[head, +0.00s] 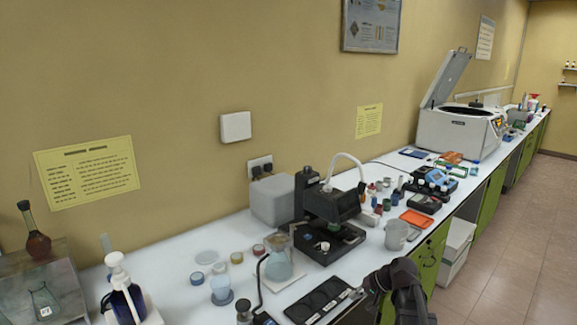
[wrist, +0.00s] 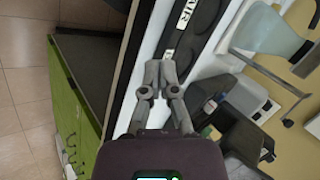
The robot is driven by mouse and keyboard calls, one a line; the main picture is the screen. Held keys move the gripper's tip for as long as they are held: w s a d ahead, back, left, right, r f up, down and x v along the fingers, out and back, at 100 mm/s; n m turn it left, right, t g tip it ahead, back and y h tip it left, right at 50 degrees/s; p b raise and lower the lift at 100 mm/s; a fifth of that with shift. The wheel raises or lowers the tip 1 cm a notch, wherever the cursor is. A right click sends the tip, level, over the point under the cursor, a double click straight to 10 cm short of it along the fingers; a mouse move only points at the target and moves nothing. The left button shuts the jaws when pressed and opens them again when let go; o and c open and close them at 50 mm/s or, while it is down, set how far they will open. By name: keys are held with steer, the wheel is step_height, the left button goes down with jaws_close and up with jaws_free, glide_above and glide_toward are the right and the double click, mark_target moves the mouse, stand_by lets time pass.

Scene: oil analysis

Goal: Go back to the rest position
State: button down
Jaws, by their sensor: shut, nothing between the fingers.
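My gripper (wrist: 161,68) is shut and empty in the wrist view, its two grey fingers close together at the tips. It appears over the white bench edge, beside a black tray with round recesses and a label that seems to read "AIR" (wrist: 187,17). In the head view my dark arm reaches in at the bottom, with my gripper (head: 359,293) just right of the black tray (head: 318,300). I cannot tell its exact height above the bench.
A pump bottle (head: 122,295) is at left. A white centrifuge (head: 458,130) with raised lid is farther back. Green cabinets (wrist: 82,120) front the bench; the floor (head: 520,240) is clear.

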steer(key=s+a+n+g+h+p, duration=0.3)
steer(key=s+h, duration=0.4)
steer(key=s, duration=0.8)
steer(key=shift+s+f+n+g, duration=0.25)
steer(key=shift+s+n+g, duration=0.1)
steer(key=shift+n+g, duration=0.05)
stand_by(0.9)
steer(key=c, duration=1.4)
jaws_free()
